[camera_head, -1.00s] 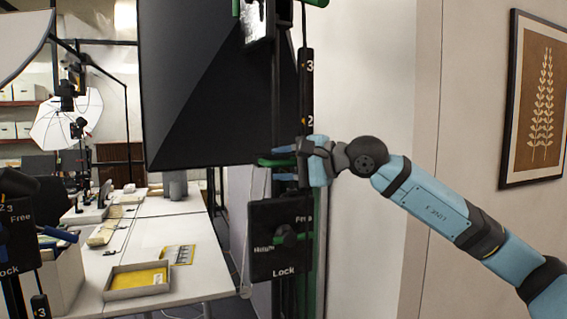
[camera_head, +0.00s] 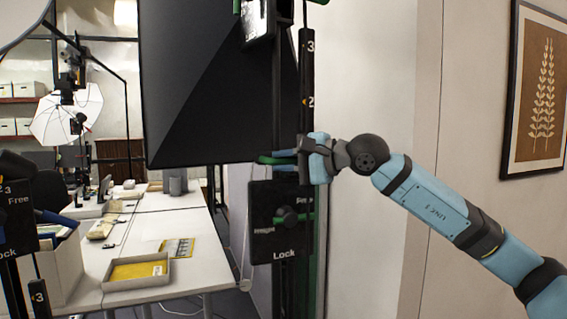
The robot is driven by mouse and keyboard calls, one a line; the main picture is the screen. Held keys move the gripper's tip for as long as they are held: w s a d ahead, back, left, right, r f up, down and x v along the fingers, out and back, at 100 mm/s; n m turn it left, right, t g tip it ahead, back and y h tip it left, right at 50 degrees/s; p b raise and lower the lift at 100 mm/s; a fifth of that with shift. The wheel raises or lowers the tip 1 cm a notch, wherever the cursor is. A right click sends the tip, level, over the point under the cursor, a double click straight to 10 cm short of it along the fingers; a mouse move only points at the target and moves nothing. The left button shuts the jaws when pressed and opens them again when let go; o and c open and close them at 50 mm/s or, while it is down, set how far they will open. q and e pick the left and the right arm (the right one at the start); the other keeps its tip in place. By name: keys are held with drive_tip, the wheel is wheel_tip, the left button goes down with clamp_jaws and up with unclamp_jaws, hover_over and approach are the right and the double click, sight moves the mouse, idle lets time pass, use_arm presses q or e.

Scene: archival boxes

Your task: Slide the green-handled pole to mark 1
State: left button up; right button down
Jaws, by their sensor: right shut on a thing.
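A dark upright pole (camera_head: 277,110) stands in the middle of the head view, with a green handle (camera_head: 275,160) sticking out to its left. My right gripper (camera_head: 308,158) comes in from the right and is shut on the green handle, partly hiding it. A black scale strip (camera_head: 307,72) runs beside the pole, with marks 3 and 2 visible above my gripper. Mark 1 does not show; my gripper covers the part of the scale below mark 2. My left gripper is out of view.
A large black panel (camera_head: 210,90) is beside the pole. A similar plate (camera_head: 20,215) stands at the left edge. A white table (camera_head: 195,255) carries a tray (camera_head: 137,285) behind.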

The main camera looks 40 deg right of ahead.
drive_tip(key=c, duration=1.1)
unclamp_jaws()
drive_tip(key=shift+f, duration=0.4)
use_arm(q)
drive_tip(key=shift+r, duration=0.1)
use_arm(e)
drive_tip(key=shift+r, duration=0.15)
drive_tip(key=shift+s+d, duration=0.3)
drive_tip(key=shift+s, duration=0.05)
use_arm(q)
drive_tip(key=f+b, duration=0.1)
drive_tip(key=b, duration=0.1)
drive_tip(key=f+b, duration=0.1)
drive_tip(key=b, duration=0.1)
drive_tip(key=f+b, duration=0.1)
drive_tip(key=b, duration=0.1)
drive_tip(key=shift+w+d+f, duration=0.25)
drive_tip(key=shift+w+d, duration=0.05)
use_arm(e)
drive_tip(key=v, duration=1.2)
drive_tip(key=shift+s+r, duration=0.2)
drive_tip(key=shift+s, duration=0.2)
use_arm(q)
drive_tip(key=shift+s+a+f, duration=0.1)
use_arm(e)
drive_tip(key=shift+d, duration=0.1)
